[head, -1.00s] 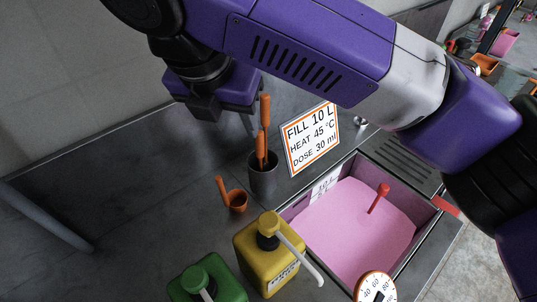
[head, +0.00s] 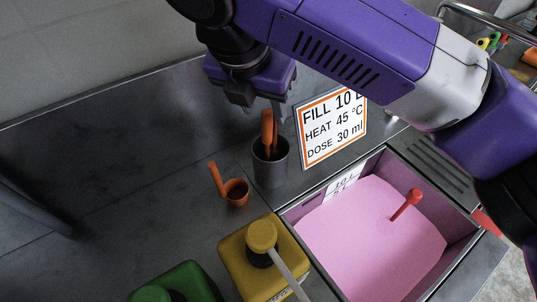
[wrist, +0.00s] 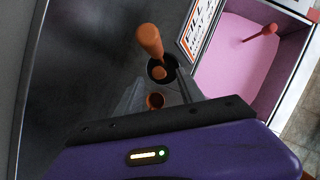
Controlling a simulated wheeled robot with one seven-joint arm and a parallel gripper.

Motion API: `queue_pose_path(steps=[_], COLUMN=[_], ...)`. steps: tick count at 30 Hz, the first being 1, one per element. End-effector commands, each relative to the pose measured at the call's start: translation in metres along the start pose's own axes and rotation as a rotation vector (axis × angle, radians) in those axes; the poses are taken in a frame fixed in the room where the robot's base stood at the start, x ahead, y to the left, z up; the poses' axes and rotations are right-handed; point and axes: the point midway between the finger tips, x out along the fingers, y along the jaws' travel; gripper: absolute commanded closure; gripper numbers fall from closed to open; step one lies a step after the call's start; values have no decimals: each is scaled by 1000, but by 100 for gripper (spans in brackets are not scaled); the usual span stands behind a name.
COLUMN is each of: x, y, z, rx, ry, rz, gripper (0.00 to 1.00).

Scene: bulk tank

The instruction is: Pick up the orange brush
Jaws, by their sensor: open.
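The orange brush (head: 268,128) stands handle-up in a dark grey cup (head: 270,168); its lower end is hidden inside. More than one orange piece seems to stick out of the cup, and I cannot tell them clearly apart. In the wrist view an orange handle (wrist: 149,40) rises toward the camera from the cup (wrist: 160,70). My gripper (head: 277,108) hangs open and empty close to the handle tops, pointing down. Its grey fingers also show in the wrist view (wrist: 157,95), with the handle beyond their tips.
A small orange scoop (head: 236,192) stands left of the cup. A white sign (head: 333,128) stands right behind it. A pink-filled basin (head: 365,235) with a red handle (head: 407,204) lies to the right. Yellow (head: 262,262) and green (head: 180,285) pump bottles are in front.

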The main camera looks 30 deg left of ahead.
Motion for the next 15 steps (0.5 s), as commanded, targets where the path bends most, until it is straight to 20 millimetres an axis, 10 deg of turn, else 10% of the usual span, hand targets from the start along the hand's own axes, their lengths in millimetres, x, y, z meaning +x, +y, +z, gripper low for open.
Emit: queue_pose_path(steps=[15], x=[56], y=[1], z=[-1], rx=[2], ry=[0], rz=[0], gripper=[55])
